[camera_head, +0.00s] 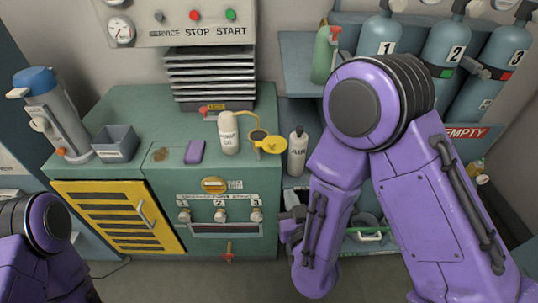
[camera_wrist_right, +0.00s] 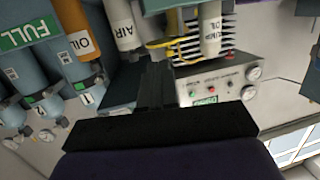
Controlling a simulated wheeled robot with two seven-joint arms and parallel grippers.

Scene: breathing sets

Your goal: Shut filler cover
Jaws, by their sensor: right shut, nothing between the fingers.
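The yellow filler cover (camera_head: 272,144) stands open on the right part of the green cabinet top, tilted beside the dark round filler opening (camera_head: 258,134). A yellow strip runs from it toward the white oil bottle (camera_head: 229,132). My right gripper (camera_wrist_right: 155,72) is shut and empty in the right wrist view. In the head view its arm comes down in front of the cabinet's right side, and the gripper is low there, below and apart from the cover.
The green cabinet top (camera_head: 130,100) also holds a purple block (camera_head: 194,152), a grey bin (camera_head: 115,143) and a grey-blue pump-like device (camera_head: 50,115). A white bottle (camera_head: 297,151) stands right of the cover. Blue cylinders (camera_head: 378,35) line the back right.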

